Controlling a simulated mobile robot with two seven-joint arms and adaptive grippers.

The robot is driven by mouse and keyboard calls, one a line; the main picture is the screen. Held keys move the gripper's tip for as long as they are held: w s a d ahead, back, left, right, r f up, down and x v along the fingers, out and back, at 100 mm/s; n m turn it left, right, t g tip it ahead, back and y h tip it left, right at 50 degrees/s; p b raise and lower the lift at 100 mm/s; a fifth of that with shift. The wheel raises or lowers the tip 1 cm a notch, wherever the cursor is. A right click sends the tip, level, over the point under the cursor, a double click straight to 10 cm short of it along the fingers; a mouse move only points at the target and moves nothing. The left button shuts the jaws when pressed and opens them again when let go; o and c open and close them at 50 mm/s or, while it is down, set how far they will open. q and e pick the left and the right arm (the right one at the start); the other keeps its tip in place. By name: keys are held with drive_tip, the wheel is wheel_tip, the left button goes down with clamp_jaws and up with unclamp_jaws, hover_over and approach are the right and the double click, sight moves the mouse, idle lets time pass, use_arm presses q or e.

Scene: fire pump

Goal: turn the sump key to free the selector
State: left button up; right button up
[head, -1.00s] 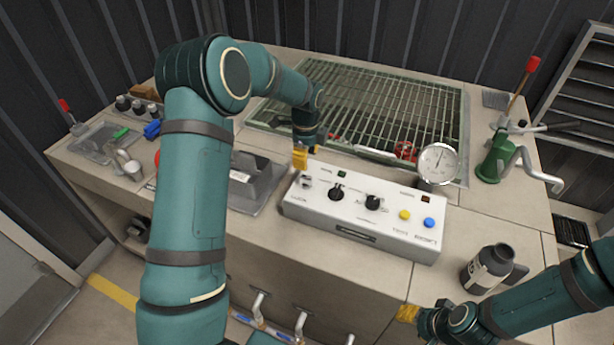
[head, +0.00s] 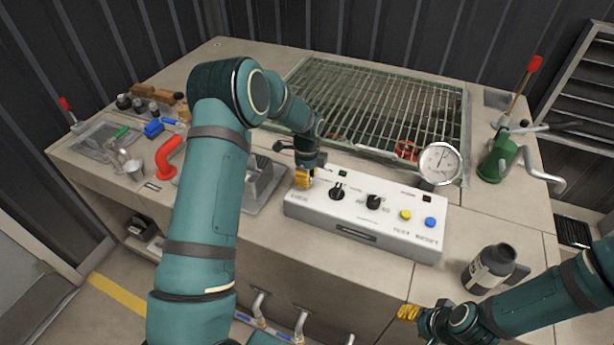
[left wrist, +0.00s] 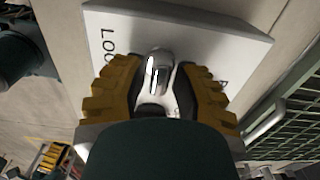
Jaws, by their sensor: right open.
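The sump key looks to be the silver key (left wrist: 158,68) on the white panel (head: 300,208), beside lettering that starts "LOC". In the head view my left gripper (head: 303,180) covers it at the panel's left end. In the left wrist view its yellow fingers (left wrist: 160,92) stand on both sides of the key, very close to it. I cannot tell whether the pads press on it. Two black knobs, one left (head: 337,192) and one right (head: 373,202), sit on the panel; which is the selector is unclear. My right gripper (head: 422,313) is open and empty near the counter's front edge.
A yellow button (head: 405,215) and a blue button (head: 430,222) are on the panel's right. A round gauge (head: 439,163) stands behind it. A dark bottle (head: 488,268) is at the right front. A metal grating (head: 375,105) lies behind, and a green hand pump (head: 497,158) at far right.

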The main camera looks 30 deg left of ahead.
use_arm(q)
clamp_jaws()
drive_tip(key=shift+n, duration=0.3)
drive_tip(key=n+b, duration=0.1)
drive_tip(key=n, duration=0.2)
drive_tip(key=shift+f+n, duration=0.1)
drive_tip(key=shift+n, duration=0.2)
drive_tip(key=n+b, duration=0.1)
drive_tip(key=n, duration=0.2)
drive_tip(key=shift+n, duration=0.3)
drive_tip(key=n+b, duration=0.1)
drive_tip(key=n, duration=0.9)
drive_tip(key=shift+s, duration=0.1)
